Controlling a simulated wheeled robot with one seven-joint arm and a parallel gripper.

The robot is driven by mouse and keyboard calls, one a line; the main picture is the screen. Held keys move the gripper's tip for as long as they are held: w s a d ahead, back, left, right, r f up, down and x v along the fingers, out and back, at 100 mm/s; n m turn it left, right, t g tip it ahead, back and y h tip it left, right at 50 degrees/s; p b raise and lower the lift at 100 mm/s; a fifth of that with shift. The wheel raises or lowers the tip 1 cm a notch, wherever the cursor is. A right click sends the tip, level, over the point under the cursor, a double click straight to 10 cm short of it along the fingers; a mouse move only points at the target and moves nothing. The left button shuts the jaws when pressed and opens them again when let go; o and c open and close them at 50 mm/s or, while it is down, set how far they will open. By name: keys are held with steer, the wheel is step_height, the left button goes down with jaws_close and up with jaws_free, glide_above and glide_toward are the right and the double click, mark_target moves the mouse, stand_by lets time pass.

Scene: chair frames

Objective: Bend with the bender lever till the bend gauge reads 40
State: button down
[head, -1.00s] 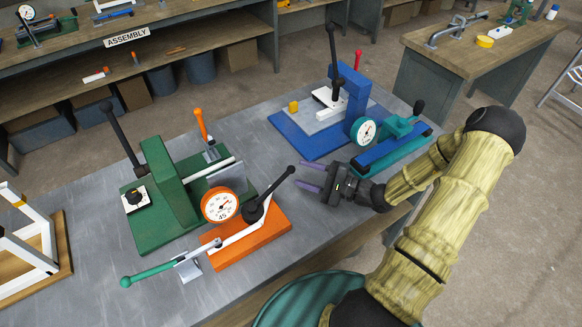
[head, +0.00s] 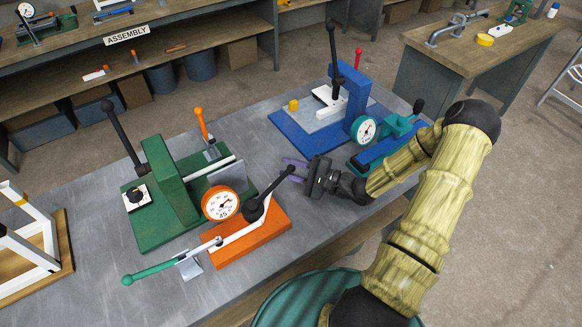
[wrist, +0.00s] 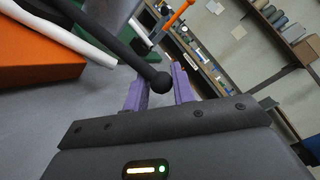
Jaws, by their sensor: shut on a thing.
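The bender has an orange base (head: 262,243), a white tube lying across it and a black bender lever (head: 271,190) rising to the right from a dark hub. The bend gauge (head: 221,204) is a white dial with an orange rim beside it; its needle is too small to read, though "45" shows low on the dial. My gripper (head: 293,169) has its purple fingers at the lever's top end, shut on it. In the wrist view the lever's round knob (wrist: 159,82) sits between the fingers (wrist: 160,88).
A green press (head: 160,200) stands just left of the gauge. A blue press (head: 350,100) and a teal vise-like tool (head: 395,135) stand behind my gripper. A white frame (head: 30,240) is at the far left. Bare grey tabletop lies between the machines.

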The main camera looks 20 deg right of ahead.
steer(key=shift+d+r, duration=0.1)
steer(key=shift+r, duration=0.1)
steer(key=c, duration=1.3)
jaws_free()
steer(key=shift+s, duration=0.1)
steer(key=shift+o, duration=0.2)
steer(key=shift+d+f, duration=0.1)
steer(key=shift+d, duration=0.05)
steer(key=b+v, duration=0.2)
steer(key=v, duration=1.5)
steer(key=shift+s, duration=0.15)
